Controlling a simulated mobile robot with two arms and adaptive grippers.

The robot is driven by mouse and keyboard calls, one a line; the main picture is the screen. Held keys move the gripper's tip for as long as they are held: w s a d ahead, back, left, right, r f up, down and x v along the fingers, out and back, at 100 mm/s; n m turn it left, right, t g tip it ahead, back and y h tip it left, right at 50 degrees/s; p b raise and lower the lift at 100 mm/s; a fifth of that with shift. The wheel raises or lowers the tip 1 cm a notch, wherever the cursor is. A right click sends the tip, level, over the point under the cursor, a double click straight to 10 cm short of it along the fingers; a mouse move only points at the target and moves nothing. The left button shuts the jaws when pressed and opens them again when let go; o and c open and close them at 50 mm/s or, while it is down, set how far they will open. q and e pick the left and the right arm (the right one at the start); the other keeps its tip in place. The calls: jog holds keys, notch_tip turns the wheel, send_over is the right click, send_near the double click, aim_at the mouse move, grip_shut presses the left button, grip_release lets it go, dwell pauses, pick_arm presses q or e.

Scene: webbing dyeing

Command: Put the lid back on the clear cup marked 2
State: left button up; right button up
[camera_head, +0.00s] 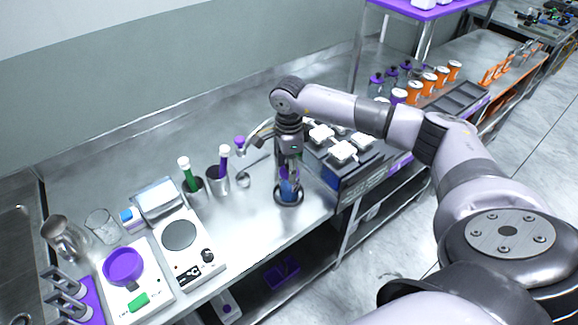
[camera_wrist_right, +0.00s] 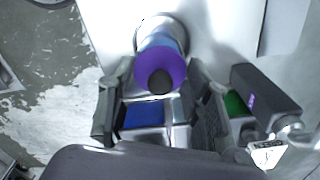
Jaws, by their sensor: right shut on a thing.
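My right gripper (camera_head: 288,172) points down over the metal bench; it also shows in the right wrist view (camera_wrist_right: 160,88). It is shut on a purple-topped blue object (camera_wrist_right: 162,52) with a dark round centre on top. The blue lower part reaches down into a round metal holder (camera_head: 289,203) on the bench; I cannot tell whether it touches. An open clear glass cup (camera_head: 102,226) stands at the left; no number is readable on it. I cannot pick out a separate lid or a mark 2. My left gripper is out of view.
Metal cups hold a green rod (camera_head: 187,172) and a purple rod (camera_head: 223,160) left of the gripper. A dark machine with white-topped lids (camera_head: 342,151) stands close right. Two scales and a purple bowl (camera_head: 122,266) are front left. Bare bench lies between.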

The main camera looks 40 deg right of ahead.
jog(key=o, duration=1)
jog(key=shift+o, duration=0.7)
jog(key=o, duration=0.4)
jog(key=shift+c, duration=0.2)
jog(key=shift+r+p, duration=1.9)
jog(key=shift+r, duration=1.6)
jog(key=shift+c, duration=0.3)
